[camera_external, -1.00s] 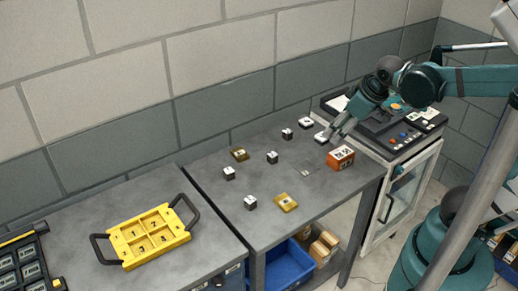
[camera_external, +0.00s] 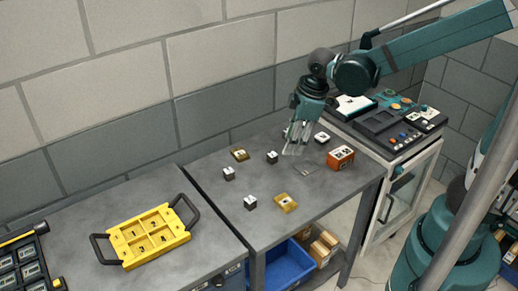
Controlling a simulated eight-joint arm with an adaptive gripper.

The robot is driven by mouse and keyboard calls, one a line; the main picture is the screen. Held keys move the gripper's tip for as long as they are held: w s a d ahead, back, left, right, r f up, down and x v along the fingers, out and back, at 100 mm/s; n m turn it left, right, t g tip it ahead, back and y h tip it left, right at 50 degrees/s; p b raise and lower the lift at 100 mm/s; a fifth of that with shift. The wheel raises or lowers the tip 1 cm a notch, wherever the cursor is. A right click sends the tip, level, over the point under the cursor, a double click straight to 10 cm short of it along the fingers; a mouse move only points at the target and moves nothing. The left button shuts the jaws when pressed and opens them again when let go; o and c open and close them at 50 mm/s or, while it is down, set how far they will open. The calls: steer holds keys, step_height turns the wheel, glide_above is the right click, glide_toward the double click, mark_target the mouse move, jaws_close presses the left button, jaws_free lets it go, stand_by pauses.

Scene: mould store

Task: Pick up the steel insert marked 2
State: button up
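Several small dark blocks with white marked tops, the steel inserts, stand on the grey table (camera_external: 222,205). One insert (camera_external: 228,173) is at the left, one (camera_external: 272,157) near the middle, one (camera_external: 250,203) towards the front and one (camera_external: 322,137) at the back right. The marks on top are too small to read, so I cannot tell which is 2. My gripper (camera_external: 294,151) points down over the back part of the table, right of the middle insert. Its fingers look apart, with nothing visible between them. It hides the area where two more inserts stood earlier.
A yellow tray (camera_external: 118,246) with numbered compartments and black handles lies on the left bench. A control console (camera_external: 385,122) is behind right. The table's front middle is clear.

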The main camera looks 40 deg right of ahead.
steer(key=a+f+n+g+p, duration=0.1)
steer(key=a+f+n+p, duration=0.25)
steer(key=a, duration=0.55)
steer(key=n+g+p, duration=0.1)
steer(key=n, duration=0.3)
glide_toward(250, 200)
steer(key=shift+w+d+f+h, duration=0.4)
steer(key=shift+w+f, duration=0.15)
steer(key=shift+f, duration=0.1)
steer(key=shift+s+a+f+g, duration=0.2)
steer(key=shift+a+f+g, duration=0.1)
steer(key=shift+a+f, duration=0.3)
steer(key=shift+a, duration=0.1)
steer(key=shift+f, duration=1.2)
steer(key=shift+a+f, duration=0.1)
steer(key=shift+f, duration=2.5)
steer(key=shift+c, duration=0.5)
